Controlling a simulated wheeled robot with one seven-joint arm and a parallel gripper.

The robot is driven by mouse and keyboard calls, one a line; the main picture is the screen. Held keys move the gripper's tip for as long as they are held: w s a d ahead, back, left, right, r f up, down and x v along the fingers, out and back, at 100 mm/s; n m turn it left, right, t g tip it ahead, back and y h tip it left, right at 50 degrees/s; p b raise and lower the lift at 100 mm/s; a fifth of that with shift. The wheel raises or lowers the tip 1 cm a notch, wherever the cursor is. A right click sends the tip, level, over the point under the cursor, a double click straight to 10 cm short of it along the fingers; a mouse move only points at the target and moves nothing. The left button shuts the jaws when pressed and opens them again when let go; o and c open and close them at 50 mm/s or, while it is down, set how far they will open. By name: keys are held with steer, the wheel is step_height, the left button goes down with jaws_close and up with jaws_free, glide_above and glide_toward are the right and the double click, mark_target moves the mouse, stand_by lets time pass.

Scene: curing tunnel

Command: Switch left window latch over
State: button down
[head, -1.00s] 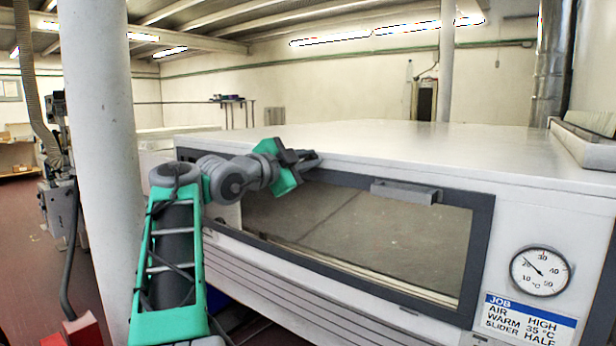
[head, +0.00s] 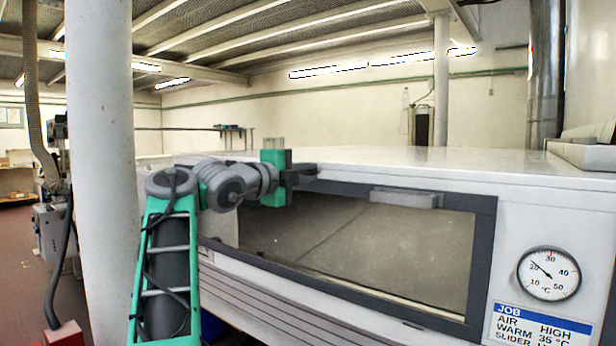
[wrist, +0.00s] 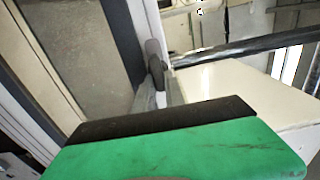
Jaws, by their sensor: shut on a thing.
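The dark-framed window (head: 350,250) is on the front of the white curing tunnel. Its right latch (head: 405,197) is a grey bar at the top edge of the frame. The left latch is mostly hidden behind my gripper (head: 306,174) in the head view, at the frame's upper left. In the wrist view a grey piece that looks like the left latch (wrist: 154,62) stands at the frame's edge, between the tips of my gripper (wrist: 157,90). My gripper is shut on it. How far the latch is turned cannot be told.
The tunnel's flat top (head: 430,162) is bare around my gripper. A white pillar (head: 100,170) stands close on the left of my arm. A dial gauge (head: 548,274) and a job card (head: 540,325) are on the tunnel's right front. A tray (head: 585,152) sits at the top right.

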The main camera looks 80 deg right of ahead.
steer(key=shift+f, duration=0.35)
steer(key=c, duration=1.8)
jaws_free()
steer(key=o, duration=0.4)
steer(key=shift+r, duration=0.25)
steer(key=v, duration=0.8)
steer(key=shift+b, duration=0.4)
steer(key=shift+d, duration=0.1)
